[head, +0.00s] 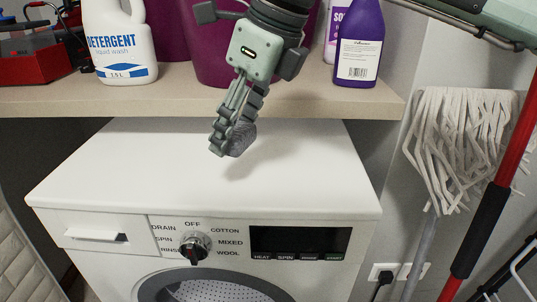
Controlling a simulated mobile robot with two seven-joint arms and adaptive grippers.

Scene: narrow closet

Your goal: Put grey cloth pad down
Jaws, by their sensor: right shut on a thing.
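The grey cloth pad (241,138) is a small ribbed grey piece, partly hidden behind the fingers of my right gripper (220,146). My right gripper comes down from the top of the head view and is shut on the pad. The pad is over the white top of the washing machine (120,170), towards its back and middle. I cannot tell whether the pad touches the top. My left gripper is not in view.
A beige shelf (190,103) runs behind and above the machine. It holds a detergent bottle (118,45), purple containers (210,60), a purple bottle (358,50) and a red toolbox (35,65). A string mop (455,140) and a red pole (500,185) stand at right. The machine top around the pad is clear.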

